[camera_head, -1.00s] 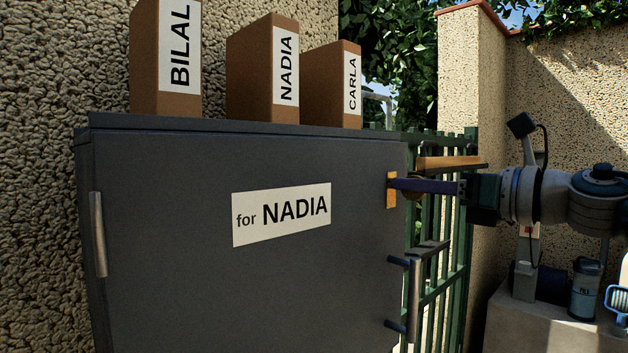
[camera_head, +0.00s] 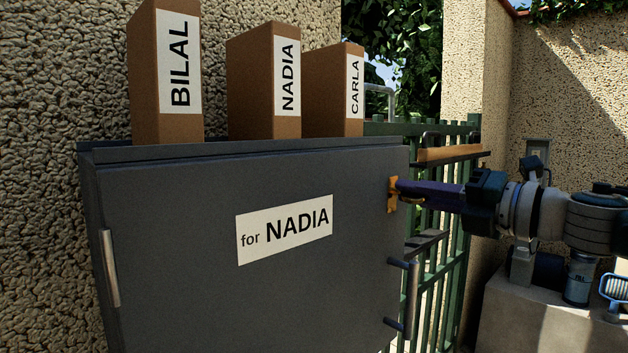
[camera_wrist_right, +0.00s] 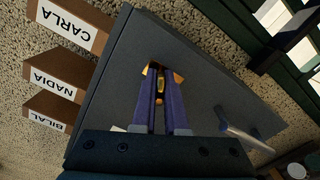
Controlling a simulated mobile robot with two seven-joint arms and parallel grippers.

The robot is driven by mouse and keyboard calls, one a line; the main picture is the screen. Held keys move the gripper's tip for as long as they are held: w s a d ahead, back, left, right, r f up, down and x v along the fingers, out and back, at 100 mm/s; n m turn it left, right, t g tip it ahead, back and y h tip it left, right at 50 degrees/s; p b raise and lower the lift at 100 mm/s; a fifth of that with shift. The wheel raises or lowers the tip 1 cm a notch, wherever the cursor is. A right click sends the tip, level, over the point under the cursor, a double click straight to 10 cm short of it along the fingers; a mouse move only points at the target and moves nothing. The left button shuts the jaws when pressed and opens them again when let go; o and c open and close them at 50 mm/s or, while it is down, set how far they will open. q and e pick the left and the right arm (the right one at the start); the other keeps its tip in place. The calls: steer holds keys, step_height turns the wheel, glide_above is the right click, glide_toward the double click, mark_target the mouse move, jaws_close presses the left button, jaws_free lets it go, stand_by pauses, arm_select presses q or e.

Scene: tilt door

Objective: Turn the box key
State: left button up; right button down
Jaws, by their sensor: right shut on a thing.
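A dark grey box (camera_head: 180,280) with a label reading "for NADIA" (camera_head: 285,230) fills the middle of the head view. Its door looks shut. A brass lock plate (camera_head: 392,194) sits near the door's upper right edge. My right gripper (camera_head: 405,187) reaches it from the right. In the right wrist view, the gripper's two purple fingers (camera_wrist_right: 163,105) are shut on the small brass key (camera_wrist_right: 160,84) at the lock plate (camera_wrist_right: 152,69). The key is largely hidden by the fingers in the head view. My left gripper is not in view.
Three cardboard parcels, labelled BILAL (camera_head: 165,80), NADIA (camera_head: 264,85) and CARLA (camera_head: 333,90), stand on top of the box. A bar handle (camera_head: 411,300) sticks out below the lock. A green gate (camera_head: 455,230) stands behind, beside a rough wall (camera_head: 40,150).

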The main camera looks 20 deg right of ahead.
steer(key=m+p, duration=0.1)
steer(key=m, duration=0.2)
steer(key=shift+m+p, duration=0.45)
steer(key=shift+m, duration=0.65)
steer(key=shift+f, duration=0.1)
steer(key=c, duration=1)
jaws_free()
steer(key=shift+o, duration=0.2)
